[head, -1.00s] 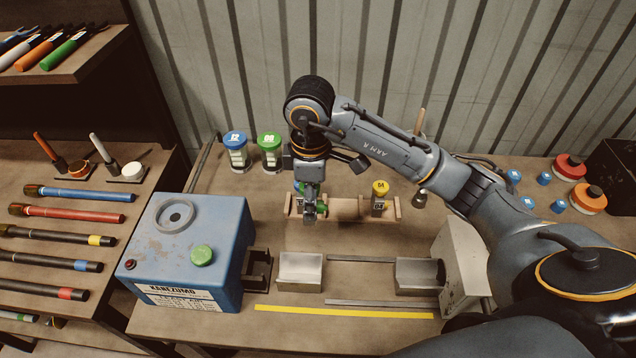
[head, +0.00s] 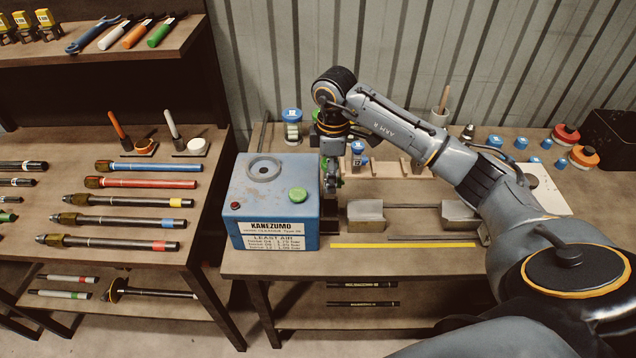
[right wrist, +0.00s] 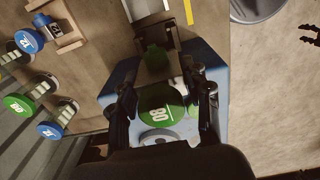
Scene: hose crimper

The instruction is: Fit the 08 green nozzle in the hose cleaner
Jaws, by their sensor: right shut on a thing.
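The green 08 nozzle, its round top marked 08, sits between the fingers of my right gripper in the right wrist view (right wrist: 160,115). My right gripper (head: 333,182) is shut on it, just right of the blue KANEZUMO machine (head: 270,215) in the head view. The machine, apparently the hose cleaner, has a grey ring (head: 265,168) on top and a green knob (head: 297,195). In the right wrist view the nozzle covers part of the blue machine top (right wrist: 120,80), with the grey ring (right wrist: 158,138) partly showing below. I cannot tell the height gap. My left gripper is not clearly visible.
A wooden rack (head: 388,170) with a blue 12 nozzle (head: 357,148) stands behind the gripper. A blue-lidded canister (head: 292,115) and a green 08 canister (right wrist: 18,105) stand at the back. Metal blocks (head: 366,212) and a yellow strip (head: 402,245) lie right of the machine.

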